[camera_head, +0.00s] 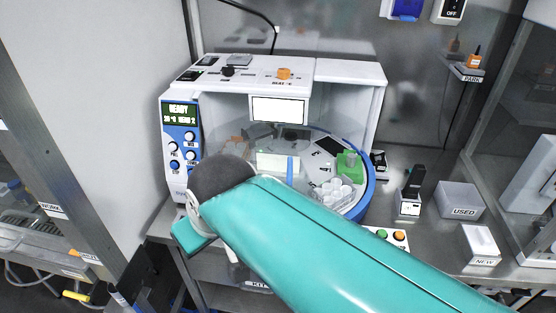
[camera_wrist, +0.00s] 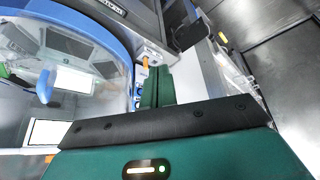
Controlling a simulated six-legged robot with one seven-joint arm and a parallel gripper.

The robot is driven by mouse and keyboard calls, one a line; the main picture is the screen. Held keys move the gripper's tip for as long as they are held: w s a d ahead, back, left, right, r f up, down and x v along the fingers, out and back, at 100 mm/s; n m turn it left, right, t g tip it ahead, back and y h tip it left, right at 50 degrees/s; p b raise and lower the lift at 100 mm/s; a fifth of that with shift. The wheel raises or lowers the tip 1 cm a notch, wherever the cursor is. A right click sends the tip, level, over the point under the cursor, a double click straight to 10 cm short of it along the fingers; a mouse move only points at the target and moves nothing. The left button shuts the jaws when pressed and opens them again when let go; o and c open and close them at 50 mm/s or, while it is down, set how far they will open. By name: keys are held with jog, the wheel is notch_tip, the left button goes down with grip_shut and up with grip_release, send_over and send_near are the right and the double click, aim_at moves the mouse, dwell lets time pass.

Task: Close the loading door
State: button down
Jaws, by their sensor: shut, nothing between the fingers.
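The white machine (camera_head: 345,74) stands on the bench, with a lit READY panel (camera_head: 180,112) at its left. Its round front has a blue rim (camera_head: 369,190); this rim also shows in the wrist view (camera_wrist: 112,35). A clear curved panel, seemingly the loading door, carries a blue upright handle (camera_head: 290,168), which also shows in the wrist view (camera_wrist: 45,87). I cannot tell how far open the door is. My gripper (camera_wrist: 157,72) is shut and empty, its green fingers together just right of the blue rim. In the head view my teal arm crosses in front, hiding the machine's lower front.
Inside the machine are a green block (camera_head: 348,164) and a clear well holder (camera_head: 334,192). To the right on the bench are a small dark-topped device (camera_head: 410,190), a USED box (camera_head: 460,200) and a NEW box (camera_head: 481,243). A button box (camera_head: 398,237) sits in front.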

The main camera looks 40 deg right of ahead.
jog(key=w+d+r+n+g, duration=0.2)
jog(key=w+d+r, duration=0.1)
jog(key=w+d, duration=0.3)
notch_tip(320, 180, up, 2)
jog(key=n+y, duration=0.3)
jog(key=n, duration=0.3)
send_over(285, 179)
jog(key=shift+g, duration=0.3)
jog(key=x, duration=0.9)
jog(key=shift+w+a+f, duration=0.2)
jog(key=shift+w+a, duration=0.15)
jog(key=shift+w, duration=0.05)
jog(key=s+d, duration=0.2)
jog(key=shift+s+d, duration=0.2)
jog(key=shift+s, duration=0.1)
jog(key=shift+s+d, duration=0.2)
